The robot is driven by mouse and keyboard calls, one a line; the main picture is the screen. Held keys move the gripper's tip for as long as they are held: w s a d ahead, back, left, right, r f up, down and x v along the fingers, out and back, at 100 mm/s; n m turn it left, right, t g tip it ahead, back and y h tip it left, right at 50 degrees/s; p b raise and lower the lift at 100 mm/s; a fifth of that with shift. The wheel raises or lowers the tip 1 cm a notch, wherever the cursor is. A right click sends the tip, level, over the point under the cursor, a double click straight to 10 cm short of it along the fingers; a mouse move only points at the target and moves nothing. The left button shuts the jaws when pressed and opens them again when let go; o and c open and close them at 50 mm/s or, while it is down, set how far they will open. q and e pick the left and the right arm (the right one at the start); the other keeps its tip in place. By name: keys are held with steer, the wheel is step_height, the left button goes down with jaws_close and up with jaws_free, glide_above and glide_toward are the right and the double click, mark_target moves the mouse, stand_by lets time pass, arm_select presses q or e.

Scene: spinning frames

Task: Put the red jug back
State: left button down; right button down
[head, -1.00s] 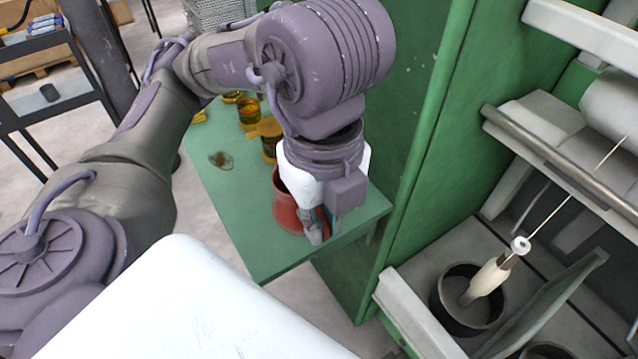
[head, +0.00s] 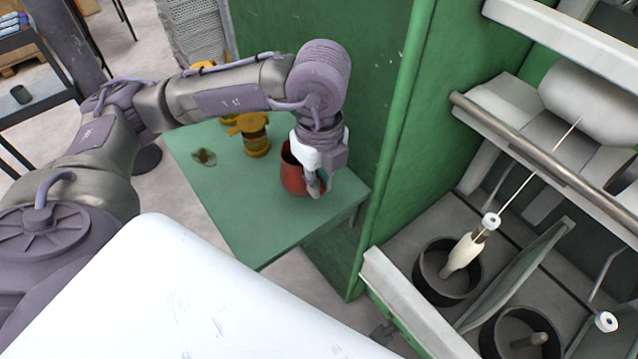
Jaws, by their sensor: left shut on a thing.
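The red jug (head: 292,178) is at the right part of the green table (head: 237,226), near the green cabinet side. My left gripper (head: 315,190) points down at the jug's right side and is shut on it. The fingers and the wrist hide part of the jug's rim and right side. The jug looks upright; whether its base touches the table I cannot tell. My right gripper is not in the head view.
Yellow-brown jars (head: 255,138) stand at the table's back, beside a small brown stain-like patch (head: 204,157). The green machine frame (head: 395,150) rises close right of the table. Black spinning cans (head: 440,285) stand farther right. The table's front left is clear.

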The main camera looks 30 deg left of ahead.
arm_select(q)
step_height(320, 180, down, 2)
steer(key=shift+p, duration=0.3)
steer(key=shift+f, duration=0.2)
steer(key=shift+f, duration=0.1)
steer(key=shift+f+b, duration=0.1)
steer(key=shift+b, duration=0.2)
steer(key=c, duration=1.2)
jaws_free()
